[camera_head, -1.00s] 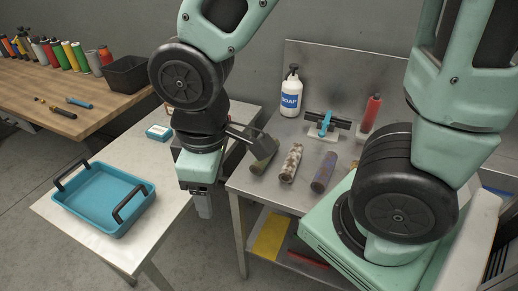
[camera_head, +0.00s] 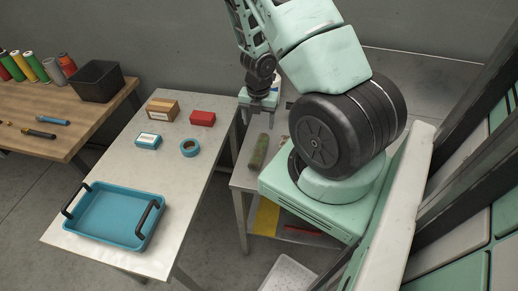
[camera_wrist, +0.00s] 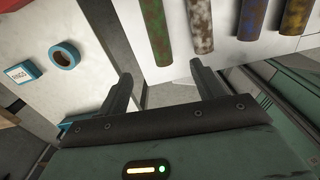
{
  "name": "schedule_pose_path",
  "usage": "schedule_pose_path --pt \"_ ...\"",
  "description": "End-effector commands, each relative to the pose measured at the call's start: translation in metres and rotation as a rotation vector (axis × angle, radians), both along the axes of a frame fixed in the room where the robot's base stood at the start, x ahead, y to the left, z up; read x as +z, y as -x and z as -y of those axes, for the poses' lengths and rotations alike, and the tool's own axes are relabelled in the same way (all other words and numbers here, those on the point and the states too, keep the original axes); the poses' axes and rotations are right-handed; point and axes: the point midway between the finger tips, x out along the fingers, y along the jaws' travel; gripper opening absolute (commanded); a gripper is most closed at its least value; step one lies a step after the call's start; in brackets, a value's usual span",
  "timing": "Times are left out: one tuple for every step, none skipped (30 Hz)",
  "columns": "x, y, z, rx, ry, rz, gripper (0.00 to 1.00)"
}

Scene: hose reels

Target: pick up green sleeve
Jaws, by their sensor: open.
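The green sleeve (camera_wrist: 157,32) is a mottled green and rusty cylinder lying on the metal bench. In the wrist view it is the leftmost of several sleeves, its near end just beyond the gap between my fingertips. In the head view a greenish sleeve (camera_head: 258,152) lies on the bench, near side of my gripper. My gripper (camera_wrist: 161,76) is open and empty, its fingers apart from the sleeve. In the head view my gripper (camera_head: 260,112) hangs over the bench, and my arm hides much of the bench.
A white and brown sleeve (camera_wrist: 199,26), a blue and brown sleeve (camera_wrist: 250,18) and an olive-brown sleeve (camera_wrist: 295,16) lie beside it. On the white table (camera_head: 200,180) are a blue tray (camera_head: 105,216), a tape roll (camera_head: 189,148) and small boxes. A gap separates table and bench.

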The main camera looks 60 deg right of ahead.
Motion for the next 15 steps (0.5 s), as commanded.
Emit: schedule_pose_path --pt "-0.014 0.001 0.0 -0.003 -0.002 -0.002 0.67" --pt "-0.02 0.001 0.0 -0.003 -0.002 -0.002 0.67" --pt "-0.03 0.001 0.0 -0.004 -0.003 -0.001 0.67" --pt "-0.037 0.001 0.0 -0.005 -0.002 -0.002 0.67" --pt "-0.044 0.0 0.0 -0.004 -0.002 -0.001 0.67" --pt "-0.052 0.0 0.0 -0.005 -0.002 0.0 0.67" --pt "-0.058 0.0 0.0 -0.004 0.0 0.0 0.67" --pt "-0.064 0.0 -0.001 -0.003 0.0 0.001 0.67" --pt "-0.072 0.0 -0.001 -0.003 -0.001 0.0 0.67" --pt "-0.078 0.0 -0.001 -0.005 -0.001 0.0 0.67" --pt "-0.083 0.0 -0.001 -0.002 0.0 0.0 0.67" --pt "-0.089 -0.001 -0.001 -0.003 0.001 0.0 0.67" --pt "-0.093 -0.001 -0.001 -0.002 0.001 0.0 0.67" --pt "-0.097 -0.001 -0.001 -0.003 0.001 0.0 0.67" --pt "-0.103 -0.001 -0.001 -0.001 0.001 -0.001 0.67"
